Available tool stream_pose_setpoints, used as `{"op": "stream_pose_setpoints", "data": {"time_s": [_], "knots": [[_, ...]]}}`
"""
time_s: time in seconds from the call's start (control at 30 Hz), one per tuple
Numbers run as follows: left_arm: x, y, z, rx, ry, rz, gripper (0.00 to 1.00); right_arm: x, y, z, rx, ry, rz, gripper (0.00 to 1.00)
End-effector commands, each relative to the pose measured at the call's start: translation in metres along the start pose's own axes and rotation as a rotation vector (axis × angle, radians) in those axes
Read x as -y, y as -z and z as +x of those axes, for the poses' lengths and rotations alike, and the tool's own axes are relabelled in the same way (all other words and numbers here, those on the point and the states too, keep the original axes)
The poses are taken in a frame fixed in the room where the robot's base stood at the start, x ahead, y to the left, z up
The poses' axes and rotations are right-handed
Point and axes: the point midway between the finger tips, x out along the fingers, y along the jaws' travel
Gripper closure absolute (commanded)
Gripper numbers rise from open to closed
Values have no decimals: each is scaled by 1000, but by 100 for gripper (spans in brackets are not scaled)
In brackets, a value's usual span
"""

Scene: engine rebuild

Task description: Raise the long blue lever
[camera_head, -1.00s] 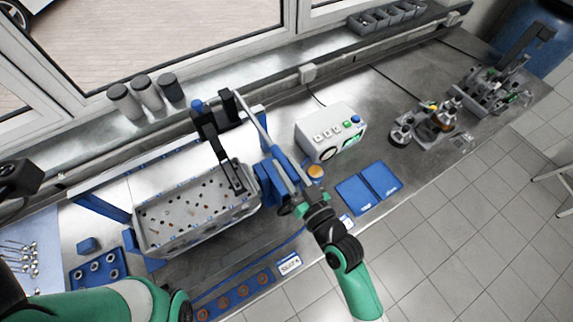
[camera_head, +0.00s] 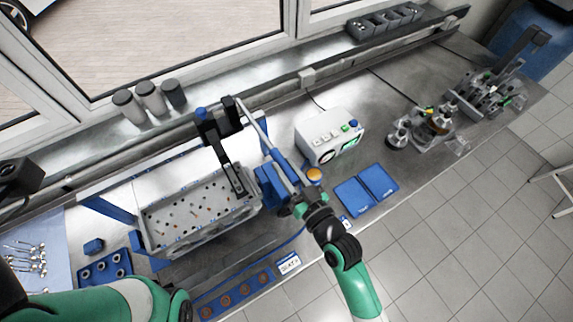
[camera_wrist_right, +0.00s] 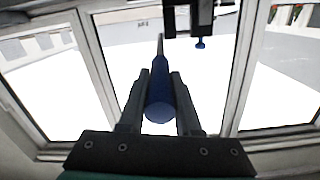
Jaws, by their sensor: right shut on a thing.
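The long blue lever has a thin metal rod and a blue handle (camera_wrist_right: 160,98); in the head view (camera_head: 285,178) it slants from the bench fixture toward my right arm. My right gripper (camera_head: 291,194) is at the handle's near end. In the right wrist view, its two dark fingers (camera_wrist_right: 160,92) are shut on the blue handle, one on each side, with the rod running away beyond them. My left arm crosses the lower left of the head view, but I cannot make out its gripper.
A grey engine block (camera_head: 190,218) stands left of the lever, with a black arm (camera_head: 230,165) over its right end. A white control box (camera_head: 330,138) stands to the right. Blue trays (camera_head: 366,190) lie on the bench near its front edge. A window is behind.

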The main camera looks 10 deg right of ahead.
Motion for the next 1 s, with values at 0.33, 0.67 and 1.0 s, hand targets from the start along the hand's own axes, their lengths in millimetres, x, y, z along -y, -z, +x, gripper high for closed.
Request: {"op": "stream_pose_setpoints", "data": {"time_s": [0.33, 0.67, 1.0], "knots": [[0, 56, 60, -2, 0, 0, 53, 16, 73, 10, 199, -32, -5, 100], [0, 53, 57, 0, 0, 0, 53, 19, 91, 16, 310, -60, -1, 100], [0, 53, 57, 0, 0, 0, 53, 18, 89, 15, 314, -62, 0, 52]]}}
